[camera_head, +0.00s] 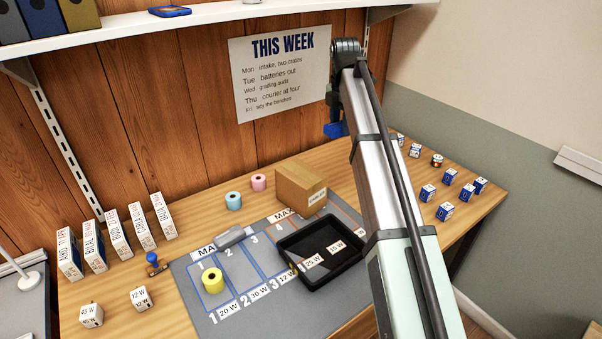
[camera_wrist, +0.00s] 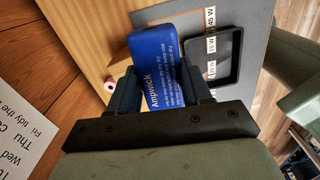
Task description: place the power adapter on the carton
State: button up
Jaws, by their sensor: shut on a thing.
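My gripper (camera_wrist: 160,98) is shut on a blue pack (camera_wrist: 155,65) with white lettering that reads "Ampwick". The pack sits between both fingers; the frames do not show whether it is the power adapter. In the head view the blue pack (camera_head: 335,130) hangs high in front of the wall, partly behind my arm. The brown carton (camera_head: 295,187) stands at the back of the grey mat, lower and to the left of the held pack and apart from it. Its top looks bare. In the wrist view the pack and fingers cover most of where the carton stands.
A black tray (camera_head: 322,270) lies in front of the carton. Pink (camera_head: 259,182) and blue (camera_head: 233,200) rolls stand left of it. A grey rounded block (camera_head: 234,236) and a yellow roll (camera_head: 213,279) are on the mat (camera_head: 195,315). Several small blue-white boxes (camera_head: 428,192) stand right.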

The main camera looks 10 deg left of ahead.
send_over(301, 172)
jog(key=shift+n, duration=0.4)
jog(key=shift+f, duration=7.5)
jog(key=shift+f, duration=0.1)
jog(key=o, duration=1.2)
jog(key=shift+c, duration=0.2)
notch_tip(301, 172, up, 12)
jog(key=shift+s+a, duration=0.25)
